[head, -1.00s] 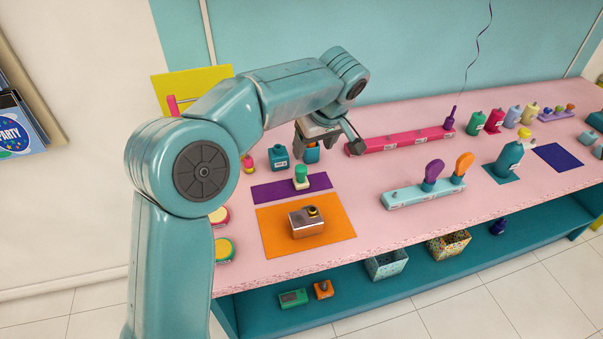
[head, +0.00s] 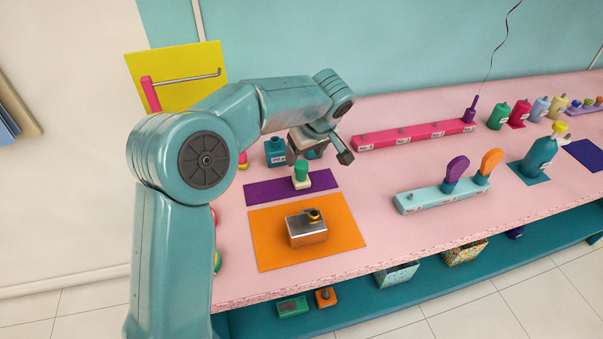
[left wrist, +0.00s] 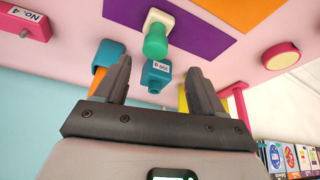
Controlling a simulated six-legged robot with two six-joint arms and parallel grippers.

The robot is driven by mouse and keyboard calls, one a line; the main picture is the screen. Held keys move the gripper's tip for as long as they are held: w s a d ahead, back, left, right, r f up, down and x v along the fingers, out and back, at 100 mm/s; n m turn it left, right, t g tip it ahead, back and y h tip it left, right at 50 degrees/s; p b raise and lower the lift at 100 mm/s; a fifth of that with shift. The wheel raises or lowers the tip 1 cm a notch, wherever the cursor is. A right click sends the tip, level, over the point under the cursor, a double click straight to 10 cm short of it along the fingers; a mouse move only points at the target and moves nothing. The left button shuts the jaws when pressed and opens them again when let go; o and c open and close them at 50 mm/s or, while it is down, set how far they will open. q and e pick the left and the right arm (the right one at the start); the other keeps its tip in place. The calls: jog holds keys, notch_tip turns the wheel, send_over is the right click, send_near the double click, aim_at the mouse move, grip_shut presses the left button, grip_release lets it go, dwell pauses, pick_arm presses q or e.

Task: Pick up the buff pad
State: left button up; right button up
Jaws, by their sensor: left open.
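The buff pad (head: 302,183) appears to be the small cream block with a green knob, standing upright on the purple mat (head: 262,192). It also shows at the top of the left wrist view (left wrist: 159,17), with its green knob towards me. My left gripper (head: 320,154) is open and empty, above and behind the pad at the back of the table. In the left wrist view its two fingers (left wrist: 158,68) stand wide apart, with the pad beyond their tips. My right gripper is not in view.
A labelled teal bottle (head: 275,153) and a teal holder with an orange item (left wrist: 104,62) stand close to my left gripper. A metal box (head: 306,230) sits on the orange mat (head: 265,255) in front. A pink rail (head: 415,136) lies to the right.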

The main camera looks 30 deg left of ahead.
aim_at(303, 164)
pick_arm(q)
jog(key=x, duration=0.3)
jog(key=shift+w+d, duration=0.1)
jog(key=shift+d, duration=0.05)
jog(key=shift+a+f+p, duration=0.2)
jog(key=shift+f+p, duration=0.1)
jog(key=x, duration=0.2)
jog(key=p+x, duration=0.1)
jog(key=x, duration=0.1)
jog(key=shift+w+d+f, duration=0.15)
jog(key=shift+w+d, duration=0.05)
jog(key=shift+w, duration=0.15)
jog(key=shift+a+f, duration=0.15)
jog(key=shift+f, duration=0.15)
jog(key=shift+s, duration=0.2)
jog(key=shift+c, duration=0.3)
jog(key=shift+w+f, duration=0.1)
jog(key=shift+w, duration=0.1)
jog(key=c, duration=1.1)
jog(key=shift+s, duration=0.1)
